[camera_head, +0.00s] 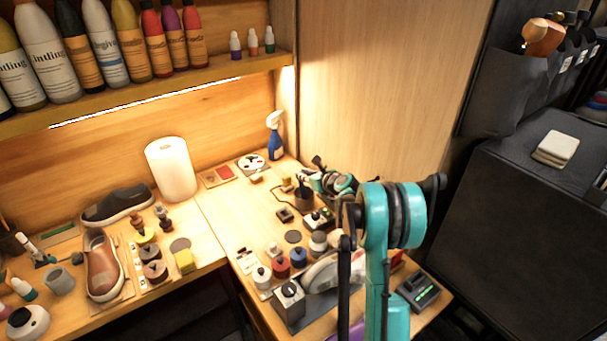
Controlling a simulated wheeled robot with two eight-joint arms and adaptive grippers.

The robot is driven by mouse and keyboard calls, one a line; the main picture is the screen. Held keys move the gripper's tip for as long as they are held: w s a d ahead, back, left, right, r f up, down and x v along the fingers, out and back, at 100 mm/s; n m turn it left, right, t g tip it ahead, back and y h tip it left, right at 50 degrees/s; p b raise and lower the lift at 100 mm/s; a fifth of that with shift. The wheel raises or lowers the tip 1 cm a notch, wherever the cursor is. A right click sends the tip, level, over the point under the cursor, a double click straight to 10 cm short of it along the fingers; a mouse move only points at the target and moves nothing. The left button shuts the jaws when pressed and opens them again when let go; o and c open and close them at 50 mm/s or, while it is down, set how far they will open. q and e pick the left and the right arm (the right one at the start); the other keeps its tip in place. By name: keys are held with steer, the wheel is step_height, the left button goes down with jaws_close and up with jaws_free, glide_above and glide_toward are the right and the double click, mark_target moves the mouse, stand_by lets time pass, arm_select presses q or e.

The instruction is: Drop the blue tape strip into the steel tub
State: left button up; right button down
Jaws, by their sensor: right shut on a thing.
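My right arm reaches in from the bottom right, teal and black. Its gripper (316,180) is at the far end, small and partly hidden behind my own links, over the back right of the bench. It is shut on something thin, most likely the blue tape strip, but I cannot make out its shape. A dark round pot (303,201) stands just left of and below the gripper. A small grey cup (60,281) stands at the far left. I cannot tell for sure which vessel is the steel tub. My left gripper is out of view.
A blue spray bottle (275,137) and a white paper roll (171,169) stand at the back. Several small jars, a grey box (289,301) and a dark device (418,292) crowd the front right. Shoes (103,265) lie at left. Bare wood shows right of the roll.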

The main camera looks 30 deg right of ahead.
steer(key=c, duration=1.4)
jaws_free()
steer(key=shift+o, duration=0.2)
steer(key=shift+s, duration=0.1)
steer(key=a+v, duration=0.1)
steer(key=v, duration=1)
steer(key=shift+s+d+r, duration=0.2)
steer(key=shift+s+d, duration=0.2)
steer(key=shift+d, duration=0.05)
